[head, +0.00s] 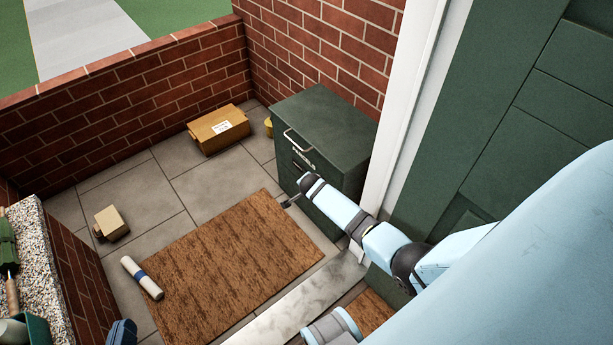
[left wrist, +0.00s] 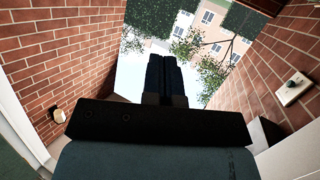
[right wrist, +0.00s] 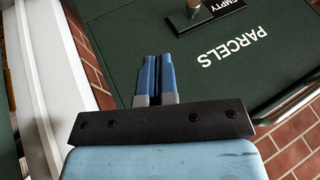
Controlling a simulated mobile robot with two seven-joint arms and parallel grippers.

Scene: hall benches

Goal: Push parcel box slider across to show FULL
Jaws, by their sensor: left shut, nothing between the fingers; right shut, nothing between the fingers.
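The dark green parcel box (head: 335,118) stands against the brick corner beside the white door frame. In the right wrist view its PARCELS lettering is upside down. The slider knob (right wrist: 194,10) is at the top edge of that view, with an EMPTY label (right wrist: 232,4) beside it; FULL is not visible. My right gripper (right wrist: 155,68) is shut and empty, in front of the box face, apart from the knob as far as I can tell.
A brown mat (head: 235,262) lies before the box. A cardboard parcel (head: 218,130), a smaller carton (head: 111,223) and a rolled paper (head: 142,278) lie on the paving. A low brick wall (head: 120,105) encloses the porch. A speckled ledge (head: 38,250) holds garden tools at left.

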